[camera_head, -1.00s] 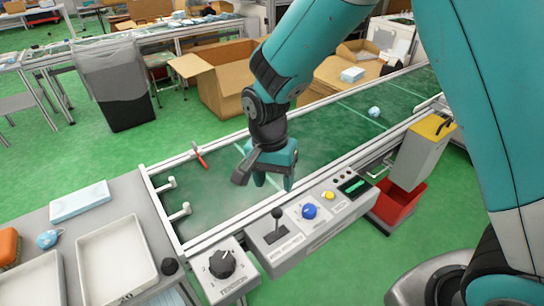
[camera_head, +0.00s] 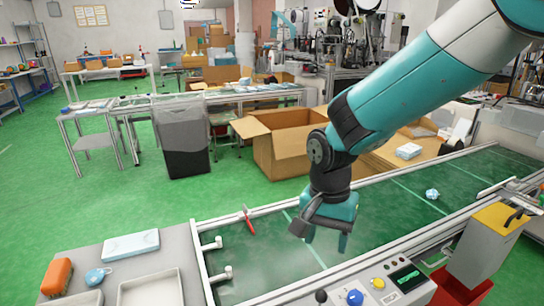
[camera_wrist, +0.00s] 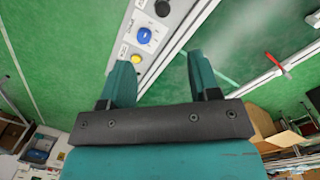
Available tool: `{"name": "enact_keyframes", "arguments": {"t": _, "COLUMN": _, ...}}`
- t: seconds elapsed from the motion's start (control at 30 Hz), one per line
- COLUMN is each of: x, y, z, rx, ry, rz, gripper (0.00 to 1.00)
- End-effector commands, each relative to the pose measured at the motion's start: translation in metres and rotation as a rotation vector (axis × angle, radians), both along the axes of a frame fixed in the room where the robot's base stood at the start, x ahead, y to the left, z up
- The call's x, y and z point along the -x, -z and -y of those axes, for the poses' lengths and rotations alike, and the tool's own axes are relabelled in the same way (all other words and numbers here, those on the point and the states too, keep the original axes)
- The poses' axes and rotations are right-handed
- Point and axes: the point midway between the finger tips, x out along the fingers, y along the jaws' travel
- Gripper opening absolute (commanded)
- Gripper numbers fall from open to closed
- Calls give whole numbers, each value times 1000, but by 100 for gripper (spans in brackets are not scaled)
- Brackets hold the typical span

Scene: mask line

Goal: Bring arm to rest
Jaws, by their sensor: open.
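My gripper (camera_head: 326,240) hangs over the green conveyor belt (camera_head: 385,228), fingers pointing down, in the head view. In the wrist view my gripper (camera_wrist: 160,82) has its two teal fingers apart with nothing between them. My teal arm reaches in from the upper right of the head view.
The control panel (camera_head: 335,293) with a blue knob (camera_head: 354,298) and yellow button (camera_head: 378,283) lines the belt's near side. A red-handled tool (camera_head: 248,220) lies by the far rail. A crumpled blue-white item (camera_head: 432,194) is on the belt. An open cardboard box (camera_head: 285,150) stands behind.

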Motion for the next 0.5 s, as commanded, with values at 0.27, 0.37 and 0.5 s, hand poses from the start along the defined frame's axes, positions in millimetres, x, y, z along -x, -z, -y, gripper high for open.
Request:
{"name": "enact_keyframes", "arguments": {"t": 0.27, "x": 92, "y": -142, "z": 9, "rx": -258, "ry": -611, "rz": 118, "gripper": 56}}
{"name": "enact_keyframes", "arguments": {"t": 0.37, "x": 128, "y": -173, "z": 9, "rx": -327, "ry": -831, "rz": 181, "gripper": 56}}
{"name": "enact_keyframes", "arguments": {"t": 0.5, "x": 164, "y": -195, "z": 9, "rx": -381, "ry": -1046, "rz": 253, "gripper": 56}}
